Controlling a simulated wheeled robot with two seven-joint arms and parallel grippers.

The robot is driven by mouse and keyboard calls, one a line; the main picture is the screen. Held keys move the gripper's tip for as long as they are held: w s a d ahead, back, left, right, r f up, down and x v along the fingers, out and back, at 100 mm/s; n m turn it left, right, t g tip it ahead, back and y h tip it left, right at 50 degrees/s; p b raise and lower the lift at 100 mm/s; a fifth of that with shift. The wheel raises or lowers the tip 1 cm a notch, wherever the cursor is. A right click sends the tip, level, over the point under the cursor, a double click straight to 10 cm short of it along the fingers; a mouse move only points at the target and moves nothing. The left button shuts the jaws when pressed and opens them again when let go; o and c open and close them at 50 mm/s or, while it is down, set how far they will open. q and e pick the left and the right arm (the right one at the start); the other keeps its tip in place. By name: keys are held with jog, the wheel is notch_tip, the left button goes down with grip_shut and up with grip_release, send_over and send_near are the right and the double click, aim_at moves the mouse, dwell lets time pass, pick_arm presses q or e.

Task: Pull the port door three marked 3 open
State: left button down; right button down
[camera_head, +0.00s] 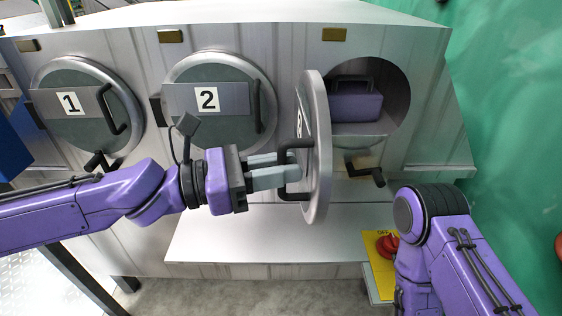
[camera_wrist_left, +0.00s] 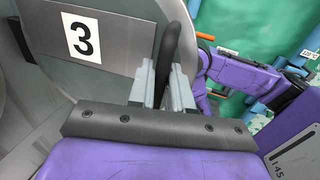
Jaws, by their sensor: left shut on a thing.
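Port door three (camera_head: 317,150) stands swung out from its opening, seen nearly edge-on in the head view. Its face with the 3 plate (camera_wrist_left: 84,36) fills the left of the left wrist view. My left gripper (camera_head: 292,172) is shut on the door's dark handle (camera_wrist_left: 168,50), which stands upright between the fingers. The round port opening (camera_head: 397,92) shows to the right of the door. A purple case (camera_head: 355,102) with a dark handle sits inside it. My right arm is at the lower right of the head view; its gripper is out of view.
Port doors one (camera_head: 85,105) and two (camera_head: 218,100) are closed on the left. A dark lever (camera_head: 366,172) sticks out below the third opening. A pale shelf (camera_head: 260,240) runs below. A red button on a yellow box (camera_head: 386,246) stands beside my right arm.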

pick_arm(q)
jog(key=shift+w+a+f, duration=0.1)
dwell(0.3)
jog(key=c, duration=1.2)
grip_release()
jog(key=shift+w, duration=0.1)
jog(key=a, duration=0.3)
jog(key=s+a, duration=0.1)
jog(key=a, duration=0.6)
jog(key=shift+s+a+p, duration=0.15)
jog(key=shift+s+p, duration=0.15)
jog(key=shift+s, duration=0.1)
